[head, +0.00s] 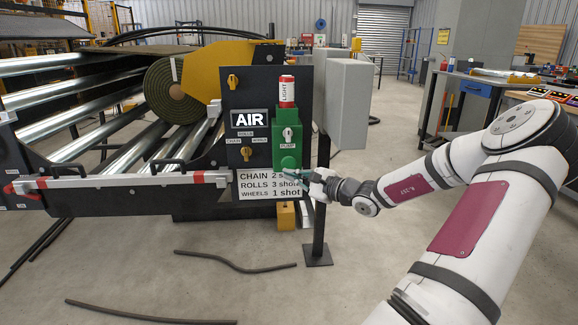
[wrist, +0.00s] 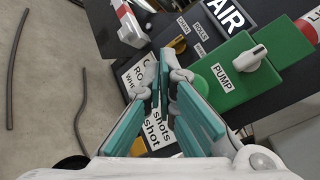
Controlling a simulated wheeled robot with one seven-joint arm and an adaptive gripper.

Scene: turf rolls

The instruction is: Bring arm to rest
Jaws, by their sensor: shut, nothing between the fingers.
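My arm reaches in from the right in the head view, and my gripper (head: 304,176) is in front of the lower part of the control panel, by the green pump box (head: 287,155). In the wrist view my gripper (wrist: 165,80) shows its teal fingers shut with nothing between them. The pump box (wrist: 222,82) with its white knob lies just right of the fingers there. The fingers hide part of the white label sign (wrist: 138,75). I cannot tell whether the fingertips touch the panel.
The black AIR panel (head: 246,122) carries yellow knobs and a red-white light (head: 287,91). A grey box (head: 347,104) and black post (head: 319,215) stand beside it. A roller machine with a turf roll (head: 172,90) is left. Dark hoses (head: 235,264) lie on open floor. A workbench (head: 470,88) stands right.

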